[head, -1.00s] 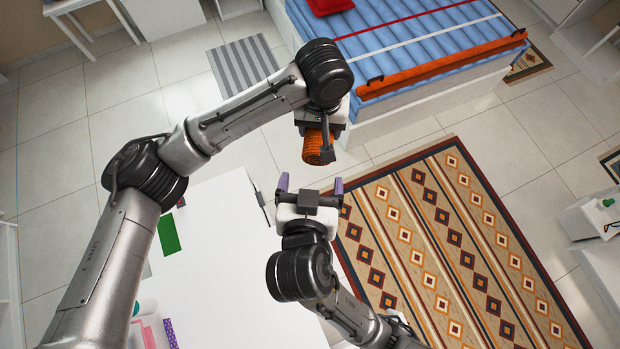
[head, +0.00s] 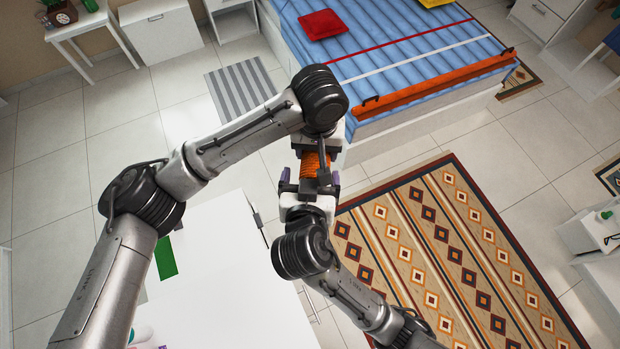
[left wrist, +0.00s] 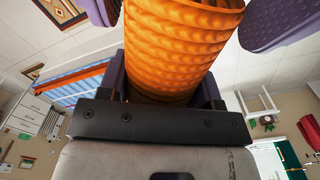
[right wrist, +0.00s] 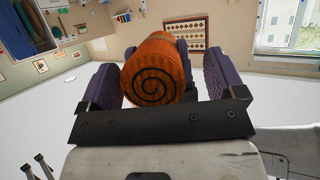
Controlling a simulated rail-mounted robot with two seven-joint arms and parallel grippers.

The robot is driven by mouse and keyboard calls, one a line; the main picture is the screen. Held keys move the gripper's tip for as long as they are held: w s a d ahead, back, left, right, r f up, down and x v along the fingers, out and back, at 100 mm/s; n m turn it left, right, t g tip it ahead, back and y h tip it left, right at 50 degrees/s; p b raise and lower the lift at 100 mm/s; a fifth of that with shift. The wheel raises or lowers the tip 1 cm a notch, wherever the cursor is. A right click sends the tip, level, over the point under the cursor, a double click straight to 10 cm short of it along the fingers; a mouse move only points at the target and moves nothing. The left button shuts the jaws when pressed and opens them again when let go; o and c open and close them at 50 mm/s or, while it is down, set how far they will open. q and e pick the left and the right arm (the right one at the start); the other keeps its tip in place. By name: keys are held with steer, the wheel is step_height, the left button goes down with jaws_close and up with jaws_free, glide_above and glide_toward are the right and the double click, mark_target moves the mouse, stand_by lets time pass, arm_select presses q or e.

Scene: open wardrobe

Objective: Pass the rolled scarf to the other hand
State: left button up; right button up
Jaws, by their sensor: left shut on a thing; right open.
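The rolled scarf (head: 311,164) is an orange ribbed roll, held between my two grippers in the head view. My left gripper (head: 314,150) is shut on it from the far side. In the left wrist view the scarf (left wrist: 180,50) extends away from the left jaws. My right gripper (head: 310,181) is open, with its purple fingers on either side of the scarf's near end. In the right wrist view the scarf's spiral end (right wrist: 153,86) lies between the right fingers, nearer the left one, with a gap on the right side.
A white surface (head: 220,290) lies below at the left, with a green item (head: 166,257) on it. A bed with a blue striped cover (head: 400,65) stands behind to the right. A patterned rug (head: 470,260) covers the floor at right. The air around the grippers looks clear.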

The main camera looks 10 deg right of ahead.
arm_select(q)
steer(key=shift+d, duration=0.15)
arm_select(e)
steer(key=shift+a, duration=0.1)
steer(key=c, duration=1)
arm_select(q)
steer(key=o, duration=1)
steer(key=shift+o, duration=0.2)
steer(key=shift+r, duration=0.1)
